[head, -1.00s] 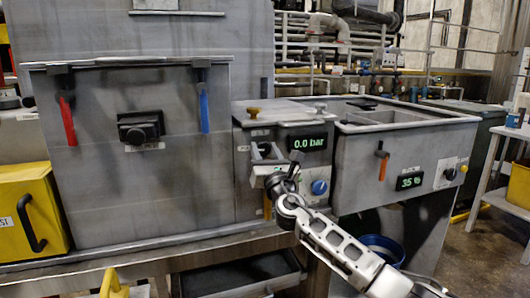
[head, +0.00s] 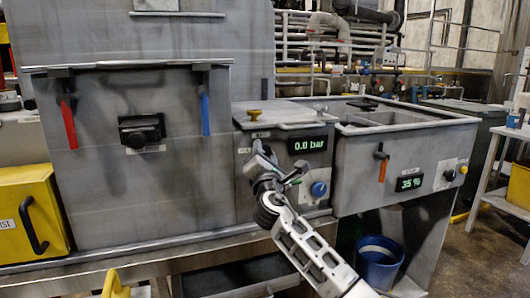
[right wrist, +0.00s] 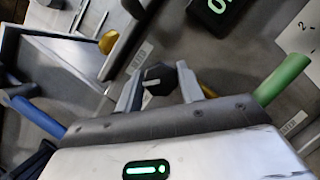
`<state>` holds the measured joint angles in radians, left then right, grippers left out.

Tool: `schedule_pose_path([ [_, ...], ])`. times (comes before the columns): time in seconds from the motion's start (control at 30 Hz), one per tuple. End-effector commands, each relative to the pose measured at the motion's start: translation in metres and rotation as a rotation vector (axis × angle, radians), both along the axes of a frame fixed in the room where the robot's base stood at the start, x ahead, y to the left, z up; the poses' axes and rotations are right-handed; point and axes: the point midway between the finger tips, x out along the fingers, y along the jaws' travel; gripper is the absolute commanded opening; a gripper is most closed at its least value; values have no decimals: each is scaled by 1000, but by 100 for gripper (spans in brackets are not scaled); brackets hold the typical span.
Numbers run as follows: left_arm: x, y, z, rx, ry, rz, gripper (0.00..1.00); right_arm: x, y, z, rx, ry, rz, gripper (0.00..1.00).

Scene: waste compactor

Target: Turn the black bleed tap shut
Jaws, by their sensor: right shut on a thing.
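The black bleed tap (right wrist: 158,78) shows in the right wrist view as a small dark knob with a pale mark on its face. It sits between the two grey fingers of my right gripper (right wrist: 160,86), which is shut on it. In the head view my right gripper (head: 258,150) is at the left part of the grey panel box (head: 285,165), left of the green 0.0 bar display (head: 307,144). There the gripper hides the tap.
A blue knob (head: 319,188) is right of my gripper. A green handle (right wrist: 283,80) lies close by in the wrist view. A brass knob (head: 254,114) tops the box. Red (head: 68,125) and blue (head: 205,112) handles hang on the large panel at left.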

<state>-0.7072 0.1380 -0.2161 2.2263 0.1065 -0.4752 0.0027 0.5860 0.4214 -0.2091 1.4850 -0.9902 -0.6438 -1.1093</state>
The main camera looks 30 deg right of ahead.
Motion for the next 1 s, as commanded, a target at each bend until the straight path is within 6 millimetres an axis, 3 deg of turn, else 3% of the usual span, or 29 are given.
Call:
schedule_pose_path([
  [0.6,0,3,14,20,25,5,0,0,1,3,557,-132,-1,15],
  [1.0,1,6,19,52,34,1,0,0,1,2,778,-185,-1,15],
])
